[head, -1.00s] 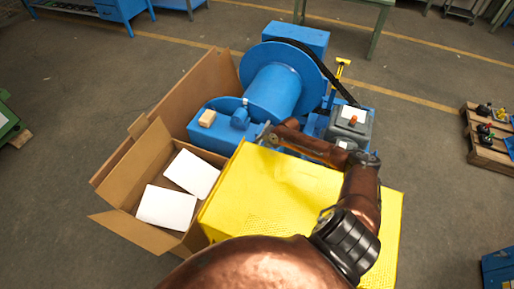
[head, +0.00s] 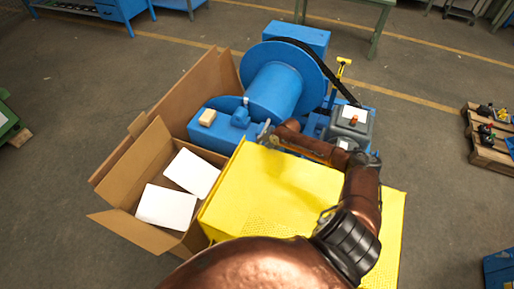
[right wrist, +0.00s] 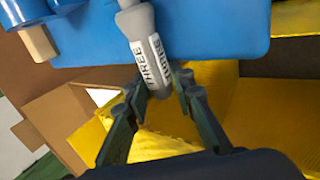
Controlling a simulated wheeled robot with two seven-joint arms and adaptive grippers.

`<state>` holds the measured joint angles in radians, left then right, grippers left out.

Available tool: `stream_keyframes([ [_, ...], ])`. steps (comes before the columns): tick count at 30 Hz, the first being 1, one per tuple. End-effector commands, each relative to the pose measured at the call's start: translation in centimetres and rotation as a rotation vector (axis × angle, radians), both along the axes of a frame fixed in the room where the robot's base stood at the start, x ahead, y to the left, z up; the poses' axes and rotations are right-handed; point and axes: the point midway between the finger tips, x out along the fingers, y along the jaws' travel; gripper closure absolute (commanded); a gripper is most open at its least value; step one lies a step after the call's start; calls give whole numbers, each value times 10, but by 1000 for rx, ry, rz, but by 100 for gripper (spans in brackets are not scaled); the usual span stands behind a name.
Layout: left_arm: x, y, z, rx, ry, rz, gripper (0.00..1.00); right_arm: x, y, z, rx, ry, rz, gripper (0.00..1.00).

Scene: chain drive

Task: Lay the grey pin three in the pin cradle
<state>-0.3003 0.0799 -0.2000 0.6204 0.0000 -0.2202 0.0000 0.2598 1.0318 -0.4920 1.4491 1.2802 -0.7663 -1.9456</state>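The grey pin three (right wrist: 150,58) is in the right wrist view, with THREE lettered on its flat faces. My right gripper (right wrist: 162,88) has its dark fingers on both sides of the pin's near end and appears shut on it. The pin's far end points over a blue surface (right wrist: 215,30); I cannot tell whether it touches. In the head view my right gripper (head: 268,136) is by the far left edge of the yellow platform, beside the blue machine. The pin is very small there. I cannot make out the pin cradle. My left gripper is not in view.
The blue machine (head: 275,90) with its large drum stands beyond the yellow platform (head: 245,195). A small wooden block (head: 207,117) sits on its blue base. An open cardboard box (head: 125,195) with white sheets is at the left. A grey unit (head: 350,125) is at the right.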

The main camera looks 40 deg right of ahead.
Motion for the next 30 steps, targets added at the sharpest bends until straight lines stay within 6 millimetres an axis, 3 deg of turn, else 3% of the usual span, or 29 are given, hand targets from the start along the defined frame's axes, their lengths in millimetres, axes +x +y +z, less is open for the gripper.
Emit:
stream_keyframes([
  [6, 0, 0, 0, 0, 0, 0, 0, 1, 0, 0, 0, -2, 0, 61],
  [17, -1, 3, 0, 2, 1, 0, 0, -2, -2, 4, -2, -2, 0, 60],
  [30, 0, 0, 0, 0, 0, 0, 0, -41, -23, 71, -4, -3, 1, 60],
])
